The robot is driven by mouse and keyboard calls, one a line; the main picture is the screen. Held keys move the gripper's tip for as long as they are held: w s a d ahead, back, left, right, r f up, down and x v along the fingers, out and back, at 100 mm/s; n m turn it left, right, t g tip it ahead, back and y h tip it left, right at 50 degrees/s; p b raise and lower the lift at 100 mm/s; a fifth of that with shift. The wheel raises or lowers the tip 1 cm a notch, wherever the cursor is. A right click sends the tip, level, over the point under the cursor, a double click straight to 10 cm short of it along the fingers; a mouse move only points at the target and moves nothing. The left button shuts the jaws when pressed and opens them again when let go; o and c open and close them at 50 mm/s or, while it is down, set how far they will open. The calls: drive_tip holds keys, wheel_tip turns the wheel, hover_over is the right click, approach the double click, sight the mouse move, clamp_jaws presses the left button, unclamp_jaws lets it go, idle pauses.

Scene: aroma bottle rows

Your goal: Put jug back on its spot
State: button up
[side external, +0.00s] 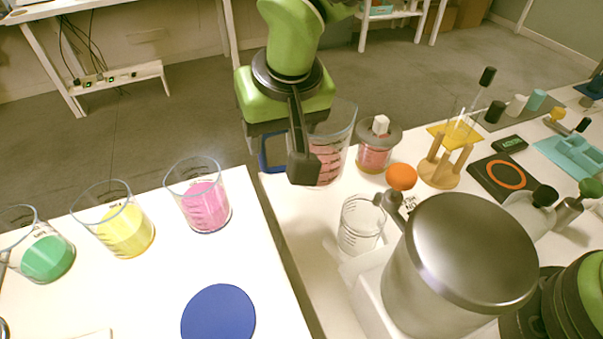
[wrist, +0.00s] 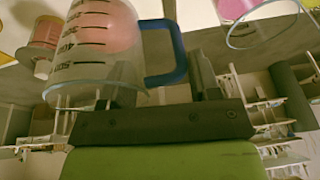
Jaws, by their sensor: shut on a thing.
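The jug (side external: 335,145) is a clear, graduated beaker with red-pink liquid and a blue handle (side external: 268,158). My gripper (side external: 300,165) is shut on that handle, at the jug's left side in the side view. The wrist view shows the jug (wrist: 95,60) close up, with the handle (wrist: 178,55) at my fingers. The jug looks roughly upright; whether its base touches the table is hard to tell. A flat blue disc (side external: 218,315) lies bare on the left white table, in front of the pink jug.
Jugs of green (side external: 48,258), yellow (side external: 125,232) and pink (side external: 205,205) liquid stand in a row on the left table. A gap separates the tables. A lidded red jar (side external: 375,150), orange ball (side external: 401,177), empty beaker (side external: 360,228) and large metal cylinder (side external: 460,265) crowd the right.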

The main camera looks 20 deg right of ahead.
sight(280, 171)
wheel_tip(280, 171, down, 7)
drive_tip(key=shift+f, duration=0.1)
drive_tip(key=shift+f, duration=0.2)
drive_tip(key=o, duration=1.3)
drive_tip(key=shift+c, duration=0.2)
drive_tip(key=shift+r, duration=0.15)
drive_tip(key=v, duration=1.2)
drive_tip(key=shift+r, duration=0.1)
